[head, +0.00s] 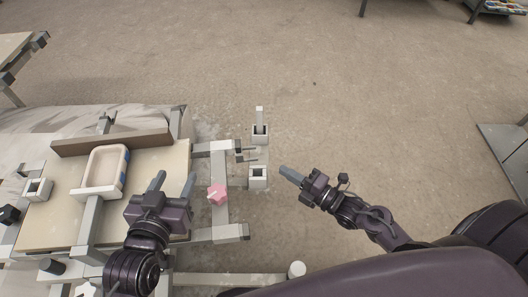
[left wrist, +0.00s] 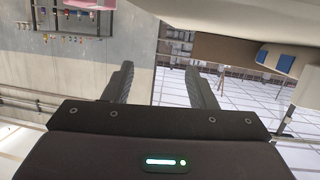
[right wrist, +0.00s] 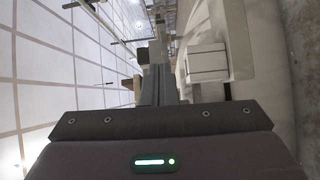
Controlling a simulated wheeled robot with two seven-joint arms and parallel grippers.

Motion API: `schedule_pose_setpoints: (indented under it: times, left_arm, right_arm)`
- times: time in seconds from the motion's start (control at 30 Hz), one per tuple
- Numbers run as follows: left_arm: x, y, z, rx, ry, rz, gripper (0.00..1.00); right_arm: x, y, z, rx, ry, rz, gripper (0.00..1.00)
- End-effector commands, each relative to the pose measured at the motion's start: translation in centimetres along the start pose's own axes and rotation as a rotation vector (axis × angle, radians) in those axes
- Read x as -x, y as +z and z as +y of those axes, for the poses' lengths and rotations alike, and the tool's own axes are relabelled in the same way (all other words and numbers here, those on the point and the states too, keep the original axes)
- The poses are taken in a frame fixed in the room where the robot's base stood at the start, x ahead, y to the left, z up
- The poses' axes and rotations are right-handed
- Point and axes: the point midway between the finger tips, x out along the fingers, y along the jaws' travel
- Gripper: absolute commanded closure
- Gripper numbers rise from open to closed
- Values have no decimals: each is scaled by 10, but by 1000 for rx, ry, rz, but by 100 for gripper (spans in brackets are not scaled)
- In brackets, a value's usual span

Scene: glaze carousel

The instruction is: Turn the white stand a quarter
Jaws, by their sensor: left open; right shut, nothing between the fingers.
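A shallow white tray-like piece (head: 85,192) with a beige inside and blue patches on its side sits on a pale board (head: 45,228) at the left. I cannot tell for sure whether it is the white stand. My left gripper (head: 173,181) is open and empty, just right of this piece, over the board's right part. In the left wrist view, its fingers (left wrist: 158,70) stand apart with nothing between them. My right gripper (head: 285,171) is shut and empty, right of the worktable above open floor. In the right wrist view, its fingers (right wrist: 152,75) are together.
A brown bar (head: 110,142) runs behind the tray-like piece. A pink knob (head: 217,192) sits on the white frame (head: 220,153) right of the board. Small white square holders (head: 258,178) stand between my grippers; another (head: 38,189) is at far left.

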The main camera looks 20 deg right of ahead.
Motion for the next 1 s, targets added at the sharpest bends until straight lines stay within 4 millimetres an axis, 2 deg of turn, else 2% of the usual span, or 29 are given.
schedule_pose_setpoints:
  times: [0.17, 0.47, 0.7, 0.83, 1.0]
  left_arm:
    - [-1, -8, -1, -3, -1, 41, 48]
    - [4, -68, -4, -16, -5, 314, 48]
    - [20, -117, -5, -28, -6, 549, 48]
    - [30, -136, -5, -33, -6, 647, 48]
    - [38, -150, -5, -36, -5, 722, 48]
  right_arm:
    - [-3, 7, -4, 47, 0, -2, 100]
    - [-42, 7, -5, 45, 0, -2, 100]
    - [-72, 6, -5, 43, 0, -1, 100]
    - [-84, 6, -5, 43, -1, -1, 100]
    - [-93, 6, -4, 43, -2, -1, 100]
